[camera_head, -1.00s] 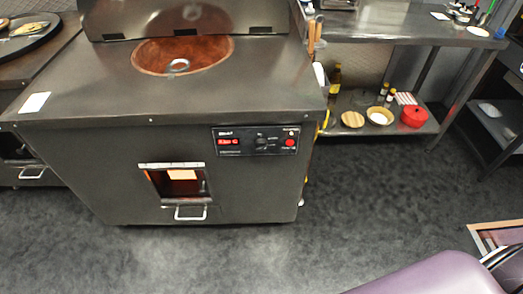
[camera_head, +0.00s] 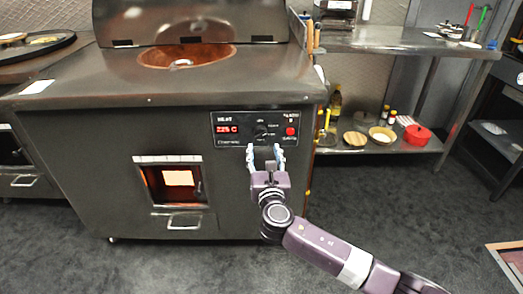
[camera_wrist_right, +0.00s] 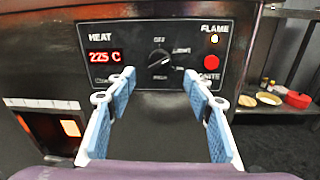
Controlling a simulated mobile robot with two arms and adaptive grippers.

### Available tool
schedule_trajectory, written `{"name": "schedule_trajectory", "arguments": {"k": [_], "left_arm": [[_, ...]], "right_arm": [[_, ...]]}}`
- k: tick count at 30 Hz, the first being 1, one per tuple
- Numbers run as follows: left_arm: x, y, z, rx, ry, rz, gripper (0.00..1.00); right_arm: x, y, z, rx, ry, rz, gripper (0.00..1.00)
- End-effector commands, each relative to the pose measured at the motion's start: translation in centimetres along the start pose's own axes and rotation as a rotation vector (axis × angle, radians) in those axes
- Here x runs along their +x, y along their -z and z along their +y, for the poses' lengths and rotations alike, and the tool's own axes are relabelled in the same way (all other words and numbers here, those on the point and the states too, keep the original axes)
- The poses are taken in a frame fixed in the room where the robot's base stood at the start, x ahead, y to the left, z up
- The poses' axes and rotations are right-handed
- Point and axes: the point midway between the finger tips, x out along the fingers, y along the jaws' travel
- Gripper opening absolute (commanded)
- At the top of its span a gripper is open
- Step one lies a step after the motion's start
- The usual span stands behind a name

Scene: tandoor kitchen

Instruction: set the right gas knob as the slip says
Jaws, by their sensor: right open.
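A round black gas knob (camera_head: 261,131) sits in the middle of the black control panel on the tandoor's front. The right wrist view shows the knob (camera_wrist_right: 160,60) with a pale line slanting up to the right; "OFF" is above it and smaller labels surround it. It is the only knob I see. My right gripper (camera_head: 265,150) is open and empty, just in front of and slightly below the knob, its blue-padded fingers (camera_wrist_right: 160,76) spread to either side and apart from it. A white slip (camera_head: 38,87) lies on the tandoor top at left; its writing is unreadable.
Below, a window (camera_head: 170,190) glows orange above a handle. A steel table with bowls (camera_head: 381,135) and a red pot (camera_head: 417,134) stands right.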

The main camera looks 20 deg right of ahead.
Motion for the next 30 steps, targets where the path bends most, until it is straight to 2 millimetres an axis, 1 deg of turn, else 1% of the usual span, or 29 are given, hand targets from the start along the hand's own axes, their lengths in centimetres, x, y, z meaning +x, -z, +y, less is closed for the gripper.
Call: {"name": "schedule_trajectory", "arguments": {"k": [5,12,15,21,29,30], "left_arm": [[-1.1,0.7,-0.1,-0.001,0.001,0.009,0.4],[-3.7,1.8,-0.2,-0.004,0.004,0.025,0.4],[-4.6,2.1,-0.3,-0.005,0.004,0.029,0.4],[-5.6,2.4,-0.3,-0.005,0.005,0.033,0.4],[-5.7,2.4,-0.3,-0.005,0.005,0.032,0.4],[-5.7,2.4,-0.3,-0.005,0.005,0.032,0.4]], "right_arm": [[1.8,-0.3,0.1,-0.009,0.001,-0.008,0.48],[5.5,-0.2,0.1,-0.005,0.0,-0.005,0.48],[6.6,-0.2,0.1,-0.004,0.0,-0.005,0.48],[7.6,-0.2,0.1,-0.004,0.0,-0.003,0.48],[7.7,-0.2,0.1,-0.003,-0.001,-0.002,0.48],[7.7,-0.2,0.1,-0.003,-0.001,-0.002,0.43]]}}
